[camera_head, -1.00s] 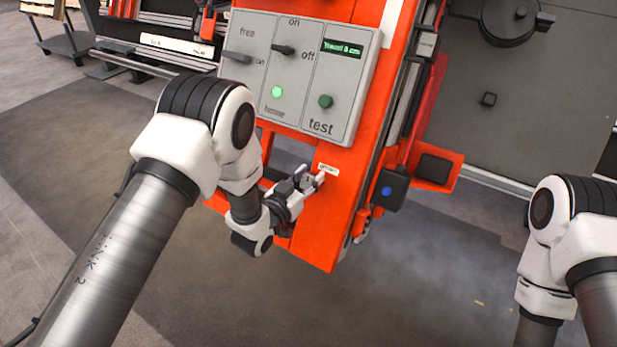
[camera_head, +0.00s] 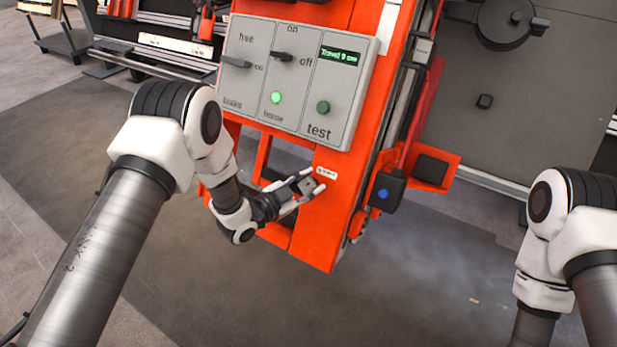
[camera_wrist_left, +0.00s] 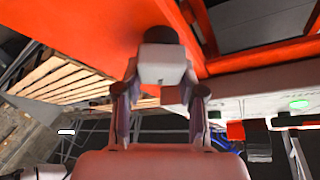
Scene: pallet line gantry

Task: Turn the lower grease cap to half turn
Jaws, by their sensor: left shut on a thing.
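My left gripper (camera_head: 312,190) is at the lower part of the orange post (camera_head: 340,205), just below a small white label (camera_head: 326,173). Its two fingers sit on either side of a small block-like cap, the grease cap, and are shut on it. In the left wrist view the cap (camera_wrist_left: 161,68) shows as a pale grey block with a dark end against the orange surface, between the fingertips (camera_wrist_left: 160,88). The cap's turn marking cannot be read. In the head view the fingers largely hide it. My right arm shows at the right edge; its gripper is out of view.
A grey control panel (camera_head: 297,78) with switches, a lit green lamp and a small display is above my left gripper. A dark box with a blue button (camera_head: 384,194) juts out right of the post. Open floor lies below and left.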

